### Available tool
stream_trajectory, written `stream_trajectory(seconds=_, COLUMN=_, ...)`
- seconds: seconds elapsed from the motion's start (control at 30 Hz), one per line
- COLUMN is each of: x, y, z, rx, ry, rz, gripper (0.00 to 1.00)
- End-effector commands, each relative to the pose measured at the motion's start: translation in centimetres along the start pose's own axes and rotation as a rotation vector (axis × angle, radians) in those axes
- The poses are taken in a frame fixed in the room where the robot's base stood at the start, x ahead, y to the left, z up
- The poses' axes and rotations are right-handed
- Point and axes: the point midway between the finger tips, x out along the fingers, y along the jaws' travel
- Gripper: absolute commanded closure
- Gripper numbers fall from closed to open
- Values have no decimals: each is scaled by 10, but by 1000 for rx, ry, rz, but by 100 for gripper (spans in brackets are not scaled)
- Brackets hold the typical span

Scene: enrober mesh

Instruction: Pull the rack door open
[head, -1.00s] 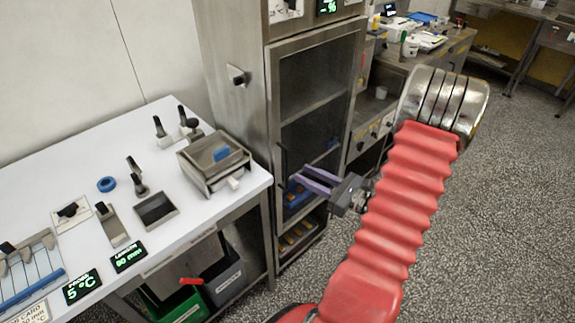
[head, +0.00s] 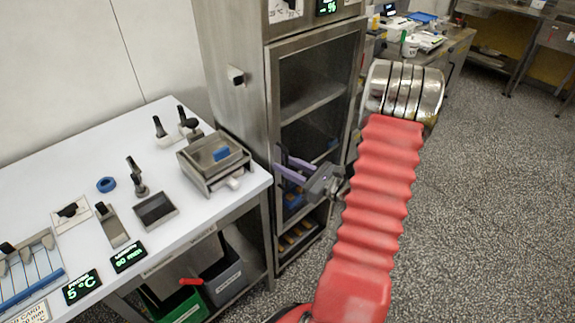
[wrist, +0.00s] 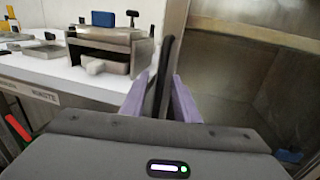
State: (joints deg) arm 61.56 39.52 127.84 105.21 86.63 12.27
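The rack door (head: 319,43) is a tall steel frame with a dark pane on the steel cabinet, and it looks shut. In the wrist view a dark upright bar (wrist: 166,72), apparently the door's handle, stands at the left side of the door (wrist: 255,38). My gripper (head: 279,163) is at the door's left edge, level with its lower half. In the wrist view my gripper (wrist: 160,88) has its two purple fingers apart, one on each side of the bar, with gaps showing. The fingers hide part of the bar's lower end.
A white table (head: 70,170) stands left of the cabinet, with a steel box (head: 215,160) near its right corner. Grey (head: 224,280) and green (head: 178,306) bins sit beneath it. Open speckled floor (head: 480,210) lies to the right.

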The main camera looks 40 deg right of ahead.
Motion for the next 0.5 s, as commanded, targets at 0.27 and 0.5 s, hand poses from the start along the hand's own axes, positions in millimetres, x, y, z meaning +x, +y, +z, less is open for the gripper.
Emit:
stream_trajectory(seconds=0.27, x=0, y=0, z=0, rx=0, ry=0, rz=0, gripper=88)
stream_trajectory(seconds=0.5, x=0, y=0, z=0, rx=0, ry=0, rz=1, gripper=100)
